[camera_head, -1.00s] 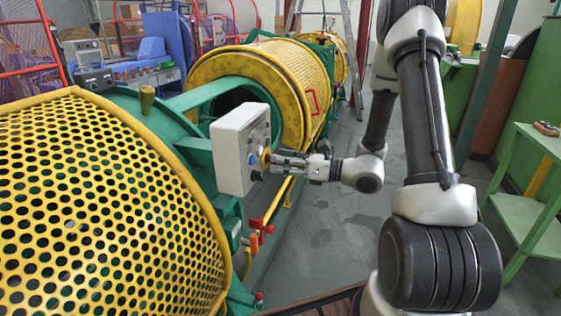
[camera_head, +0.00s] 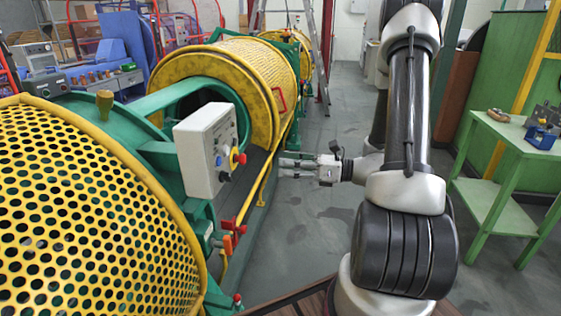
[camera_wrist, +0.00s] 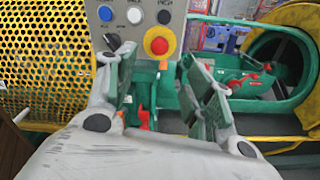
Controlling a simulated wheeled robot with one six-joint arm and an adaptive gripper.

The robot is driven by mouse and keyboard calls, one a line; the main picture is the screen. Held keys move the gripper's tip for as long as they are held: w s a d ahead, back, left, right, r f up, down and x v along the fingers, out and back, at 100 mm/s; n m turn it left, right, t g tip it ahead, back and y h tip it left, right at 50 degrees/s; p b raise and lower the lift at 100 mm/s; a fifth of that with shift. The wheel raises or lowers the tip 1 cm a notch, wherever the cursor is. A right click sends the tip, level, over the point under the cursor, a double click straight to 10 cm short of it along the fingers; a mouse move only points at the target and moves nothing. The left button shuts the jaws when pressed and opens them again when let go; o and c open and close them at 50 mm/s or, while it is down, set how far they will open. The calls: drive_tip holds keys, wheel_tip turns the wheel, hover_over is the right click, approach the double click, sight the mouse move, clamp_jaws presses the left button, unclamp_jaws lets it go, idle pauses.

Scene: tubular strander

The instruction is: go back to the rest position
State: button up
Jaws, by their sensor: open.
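My gripper (camera_head: 281,168) is open and empty in the head view. It hangs in the air to the right of the grey control box, pointing left and clear of it. In the wrist view, its two fingers (camera_wrist: 158,88) stand apart, with nothing between them but the background. The control box (camera_head: 200,155) is mounted on the green frame of the strander. It has a red emergency button on a yellow base (camera_head: 238,158). In the wrist view the red button (camera_wrist: 158,46) shows beyond the fingers, near blue, white and black buttons.
Yellow perforated guards (camera_head: 80,200) and a yellow drum (camera_head: 265,75) fill the left. Red levers (camera_head: 233,227) stick out below the box. A green table (camera_head: 505,180) with small tools stands at right. A ladder (camera_head: 318,40) stands at the back. Grey floor (camera_head: 310,215) is free between.

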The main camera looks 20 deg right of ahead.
drive_tip(key=s+d+f+n+g+h, duration=0.1)
drive_tip(key=s+n+g+h, duration=0.2)
drive_tip(key=s+n+g, duration=0.5)
drive_tip(key=s+f+n+g+h, duration=0.2)
drive_tip(key=s+n+g, duration=0.2)
drive_tip(key=s+n, duration=0.45)
drive_tip(key=s+d+r+n+h, duration=0.3)
drive_tip(key=d+r+n+h, duration=0.3)
drive_tip(key=d+r+h, duration=0.1)
drive_tip(key=a+r+n+t+h, duration=0.2)
drive_tip(key=r+n+t, duration=0.3)
drive_tip(key=r, duration=0.5)
drive_tip(key=shift+w+a+r+t+h, duration=0.15)
drive_tip(key=shift+a+r+t+h, duration=0.2)
drive_tip(key=shift+a, duration=0.2)
